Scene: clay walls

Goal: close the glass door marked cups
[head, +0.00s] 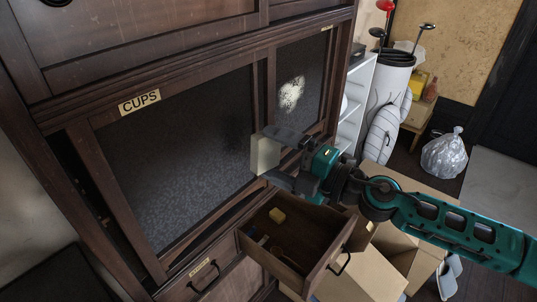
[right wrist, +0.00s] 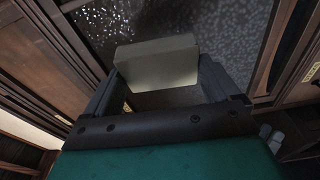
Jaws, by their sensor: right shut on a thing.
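The glass door marked cups (head: 185,150) is a dark wood frame with a speckled dark pane. Its CUPS label (head: 139,101) is on the top rail. A narrow dark gap (head: 88,185) shows between the door's left stile and the cabinet frame. My right gripper (head: 268,155) is in front of the glass near the door's right side, shut on a pale beige block (head: 264,154). The block (right wrist: 157,62) also shows between the fingers in the right wrist view, before the glass. Whether the block touches the door I cannot tell. My left gripper is not in view.
A second glass panel (head: 300,85) is at the right. Below, an open drawer (head: 300,243) holds a yellow item (head: 277,215) and small things. A labelled shut drawer (head: 205,275) is beside it. Cardboard boxes (head: 365,265) and a golf bag (head: 390,95) stand at the right.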

